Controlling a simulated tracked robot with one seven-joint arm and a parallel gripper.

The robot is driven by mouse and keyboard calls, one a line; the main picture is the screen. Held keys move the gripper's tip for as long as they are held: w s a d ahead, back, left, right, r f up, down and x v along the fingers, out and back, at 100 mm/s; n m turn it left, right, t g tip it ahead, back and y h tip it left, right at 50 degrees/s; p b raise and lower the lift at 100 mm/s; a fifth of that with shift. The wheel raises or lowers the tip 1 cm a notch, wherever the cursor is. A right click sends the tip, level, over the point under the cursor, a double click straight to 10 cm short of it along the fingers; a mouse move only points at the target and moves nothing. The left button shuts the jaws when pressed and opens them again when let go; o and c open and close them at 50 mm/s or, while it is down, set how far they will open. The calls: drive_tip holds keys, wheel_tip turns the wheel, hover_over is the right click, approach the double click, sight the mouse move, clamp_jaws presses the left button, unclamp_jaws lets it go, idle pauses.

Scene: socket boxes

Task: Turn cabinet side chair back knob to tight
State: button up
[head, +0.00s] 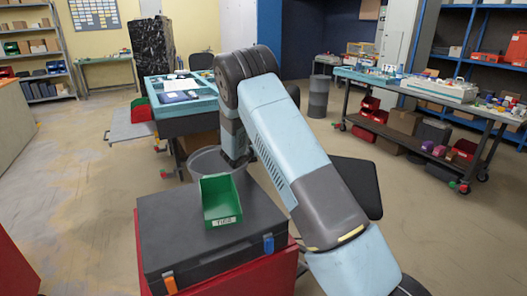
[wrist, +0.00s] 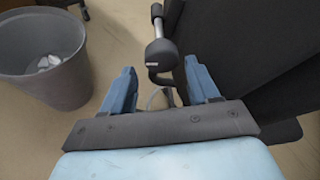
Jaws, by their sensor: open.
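Small white print on the knob is too small to read. My gripper (wrist: 158,66) is open, with one blue finger on each side of the knob. Whether either finger touches it I cannot tell. A bent dark rod runs below the knob between the fingers. In the head view, a black part of the chair (head: 357,185) shows behind my arm; the knob and my fingers are hidden there.
A grey waste bin (wrist: 45,50) with crumpled paper stands left of my gripper. In the head view, a black case (head: 185,250) with a green bin (head: 221,203) stands in front. A blue workbench (head: 180,105) is behind. Open floor lies at the left.

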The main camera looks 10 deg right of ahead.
drive_tip(key=v, duration=0.5)
drive_tip(key=shift+s+a+r, duration=0.1)
drive_tip(key=shift+s+a, duration=0.1)
drive_tip(key=shift+s, duration=0.05)
drive_tip(key=shift+o, duration=1.4)
drive_tip(key=shift+w+d, duration=0.1)
drive_tip(key=shift+w, duration=0.15)
drive_tip(key=shift+w+d+f+n+g+h, duration=0.1)
drive_tip(key=shift+w+d+f+n+h, duration=0.5)
drive_tip(key=shift+w+d, duration=0.65)
drive_tip(key=shift+w+d+f+n+g+h, duration=0.1)
drive_tip(key=shift+w+d+f+n+h, duration=0.15)
drive_tip(key=shift+w+d+f+n, duration=0.85)
drive_tip(key=shift+w+d+f+n+g+h, duration=0.1)
drive_tip(key=shift+w+d+f+n+h, duration=0.45)
drive_tip(key=shift+w+d, duration=0.9)
drive_tip(key=shift+w+a, duration=0.15)
drive_tip(key=shift+c, duration=0.3)
drive_tip(key=shift+f, duration=0.1)
drive_tip(key=c, duration=0.9)
